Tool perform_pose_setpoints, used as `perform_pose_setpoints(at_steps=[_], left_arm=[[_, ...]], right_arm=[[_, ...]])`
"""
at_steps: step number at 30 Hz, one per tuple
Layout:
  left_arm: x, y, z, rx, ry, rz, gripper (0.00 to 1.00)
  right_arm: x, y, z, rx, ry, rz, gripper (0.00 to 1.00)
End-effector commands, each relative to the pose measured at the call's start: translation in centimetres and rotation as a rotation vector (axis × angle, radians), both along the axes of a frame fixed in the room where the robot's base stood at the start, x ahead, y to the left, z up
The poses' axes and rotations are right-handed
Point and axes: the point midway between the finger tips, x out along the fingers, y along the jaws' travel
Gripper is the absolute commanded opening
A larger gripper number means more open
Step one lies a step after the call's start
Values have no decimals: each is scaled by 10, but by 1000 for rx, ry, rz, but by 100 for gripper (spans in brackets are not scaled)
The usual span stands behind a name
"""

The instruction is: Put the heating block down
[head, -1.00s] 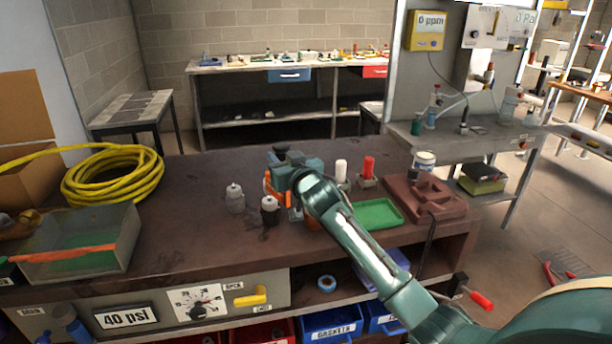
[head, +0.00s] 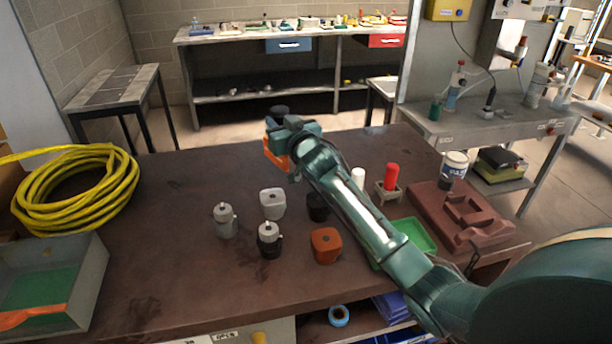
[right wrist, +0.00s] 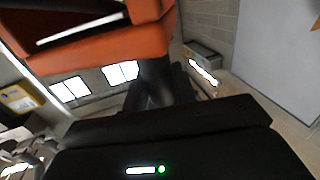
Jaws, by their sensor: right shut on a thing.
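My right gripper (head: 276,150) is at the far side of the brown workbench (head: 175,215), beyond the small blocks. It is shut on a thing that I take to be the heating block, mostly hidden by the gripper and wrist. An orange part shows at the gripper in the head view, and a large orange part with a dark inset (right wrist: 105,45) fills the top left of the right wrist view. I cannot tell how far the held thing is from the bench. My left gripper is not in view.
An orange block (head: 325,246), a white block (head: 272,204), a dark block (head: 317,207) and two small canisters (head: 226,222) stand mid-bench. A green tray (head: 414,236) and a brown mould (head: 465,213) are right. A yellow hose coil (head: 75,195) is left. The left-centre bench is clear.

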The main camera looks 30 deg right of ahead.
Motion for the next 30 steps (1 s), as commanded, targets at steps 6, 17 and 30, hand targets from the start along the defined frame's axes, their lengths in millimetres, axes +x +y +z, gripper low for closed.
perform_pose_setpoints(at_steps=[6, 17, 30], left_arm=[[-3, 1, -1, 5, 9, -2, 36], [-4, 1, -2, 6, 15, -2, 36], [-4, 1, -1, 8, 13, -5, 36]], right_arm=[[0, 1, -37, 3, 0, 0, 0], [0, 0, -75, 2, -1, 0, 0], [0, 0, -93, 0, -6, 2, 0]])
